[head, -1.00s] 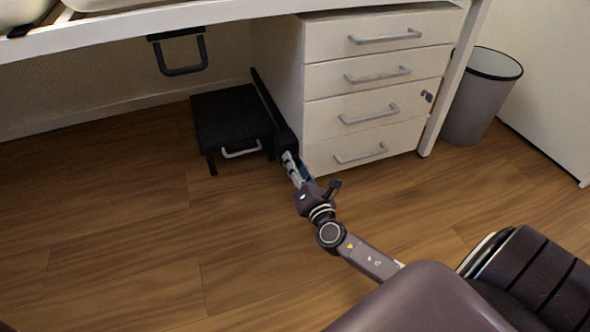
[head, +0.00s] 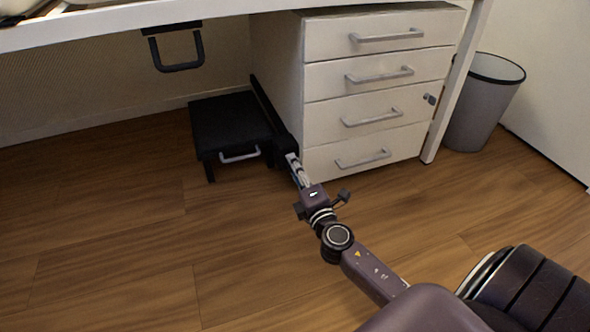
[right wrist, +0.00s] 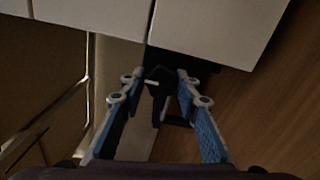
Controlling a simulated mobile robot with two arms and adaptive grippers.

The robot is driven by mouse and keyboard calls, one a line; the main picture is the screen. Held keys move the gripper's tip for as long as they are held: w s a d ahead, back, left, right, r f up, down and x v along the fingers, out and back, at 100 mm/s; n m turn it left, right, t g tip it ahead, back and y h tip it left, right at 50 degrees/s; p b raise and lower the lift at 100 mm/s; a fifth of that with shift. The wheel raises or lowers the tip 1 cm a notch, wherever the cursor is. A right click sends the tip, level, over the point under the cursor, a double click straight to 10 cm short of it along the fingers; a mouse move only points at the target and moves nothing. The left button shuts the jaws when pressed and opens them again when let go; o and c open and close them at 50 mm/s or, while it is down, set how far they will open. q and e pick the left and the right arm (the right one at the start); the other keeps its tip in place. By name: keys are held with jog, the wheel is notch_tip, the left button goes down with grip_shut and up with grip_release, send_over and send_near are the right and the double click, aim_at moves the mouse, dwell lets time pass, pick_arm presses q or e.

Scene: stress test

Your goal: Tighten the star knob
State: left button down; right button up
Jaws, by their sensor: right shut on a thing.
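The star knob (right wrist: 157,77) is a dark, lobed shape between my fingertips in the right wrist view. In the head view the dark knob (head: 284,143) sits at the near end of a black bar, beside the lower left edge of the drawer unit. My right gripper (head: 291,158) reaches it from the front right and is shut on it. In the right wrist view the blue-padded fingers of the right gripper (right wrist: 160,78) flank the knob on both sides. The picture is dark there, so the lobes show poorly. My left gripper is out of view.
A white drawer unit (head: 345,105) stands right beside the knob. A low black box (head: 232,120) with a silver handle is left of it. A white desk top (head: 130,30) overhangs the area. A grey bin (head: 482,105) stands at right. The wooden floor in front is clear.

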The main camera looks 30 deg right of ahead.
jog(key=shift+f, duration=0.1)
dwell(0.3)
jog(key=o, duration=1.1)
jog(key=o, duration=0.4)
jog(key=r, duration=1)
jog(key=shift+d+r, duration=0.1)
jog(key=shift+d, duration=0.15)
jog(key=shift+a+r, duration=0.2)
jog(key=shift+r, duration=0.1)
jog(key=c, duration=0.4)
jog(key=shift+f, duration=0.25)
jog(key=shift+o, duration=0.3)
